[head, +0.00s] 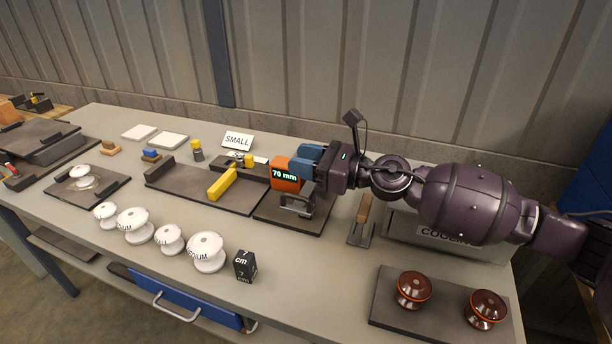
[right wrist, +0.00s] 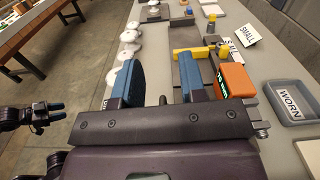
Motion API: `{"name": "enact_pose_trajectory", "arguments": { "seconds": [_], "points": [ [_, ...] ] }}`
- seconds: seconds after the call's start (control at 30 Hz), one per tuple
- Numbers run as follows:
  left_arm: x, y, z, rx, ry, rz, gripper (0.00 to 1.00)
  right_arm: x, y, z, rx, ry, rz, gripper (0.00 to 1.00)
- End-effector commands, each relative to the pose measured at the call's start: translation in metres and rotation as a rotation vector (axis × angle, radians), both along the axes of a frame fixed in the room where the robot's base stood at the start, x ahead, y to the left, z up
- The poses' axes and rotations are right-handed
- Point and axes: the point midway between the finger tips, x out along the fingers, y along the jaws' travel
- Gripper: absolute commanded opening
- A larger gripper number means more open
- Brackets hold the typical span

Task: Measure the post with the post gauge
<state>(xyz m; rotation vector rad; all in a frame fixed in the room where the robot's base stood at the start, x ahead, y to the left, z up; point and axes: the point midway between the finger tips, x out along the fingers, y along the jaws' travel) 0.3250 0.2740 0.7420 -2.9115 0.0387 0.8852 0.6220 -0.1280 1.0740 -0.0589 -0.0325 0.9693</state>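An orange gauge body (head: 286,174) with a green "70 mm" readout stands on a dark board; it also shows in the right wrist view (right wrist: 236,79). A yellow block (head: 222,183) lies to its left on a long dark tray (head: 180,184). My right gripper (head: 308,165) is at the gauge body. Its blue fingers are apart in the right wrist view (right wrist: 160,82), and the right-hand one is close beside the orange body. Contact is unclear. My left gripper (right wrist: 48,112) is small at the left edge of that view. I cannot tell which piece is the post.
Several white spools (head: 206,251) stand along the front, near a black "7 cm" cube (head: 244,266). Brown spools stand on a dark mat (head: 389,322) at front right. A "SMALL" card (head: 238,140) stands behind. The front middle is clear.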

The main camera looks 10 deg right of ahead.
Motion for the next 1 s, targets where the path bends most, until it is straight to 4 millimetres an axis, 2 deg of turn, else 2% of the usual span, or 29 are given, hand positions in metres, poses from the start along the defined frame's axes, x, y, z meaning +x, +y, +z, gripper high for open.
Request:
{"name": "enact_pose_trajectory", "arguments": {
  "seconds": [0.03, 0.5, 0.7, 1.0],
  "points": [
    [-0.001, 0.001, 0.007, 0.0, -0.003, 0.003, 0.43, 0.0, 0.0, 0.018, -0.003, -0.01, 0.0, 0.38],
    [-0.012, 0.003, 0.026, -0.004, 0.004, 0.018, 0.43, 0.0, -0.001, 0.105, -0.003, -0.006, -0.001, 0.38],
    [-0.007, 0.003, 0.036, -0.004, -0.009, 0.016, 0.43, 0.0, -0.001, 0.124, -0.002, -0.003, -0.002, 0.38],
    [-0.002, 0.002, 0.041, -0.004, -0.019, 0.014, 0.43, 0.0, -0.001, 0.128, -0.001, 0.0, -0.002, 0.38]
  ]
}}
